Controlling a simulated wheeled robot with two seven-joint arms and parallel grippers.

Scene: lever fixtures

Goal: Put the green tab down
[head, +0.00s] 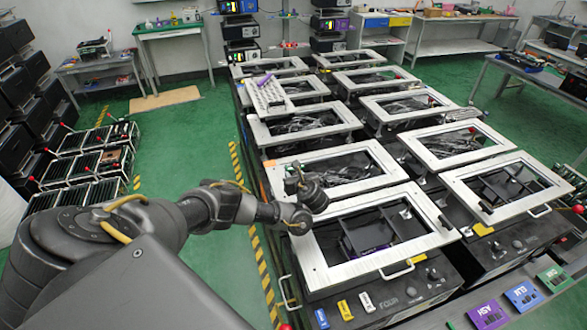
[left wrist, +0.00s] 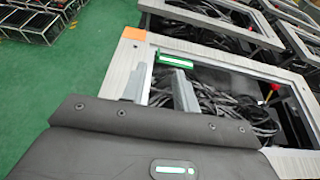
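A green tab (left wrist: 175,62) with a pale stripe shows in the left wrist view, at the tip of the right-hand grey finger. I cannot tell whether it is gripped or lies just beyond the finger. A flat green card (head: 553,278) with white marks lies at the front right in the head view. My right gripper is not in view.
A purple card (head: 487,314) and a blue card (head: 523,295) lie beside the green card. A yellow tab (head: 344,309) and a white tab (head: 366,301) are on the near fixture's front. More framed fixtures stand behind.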

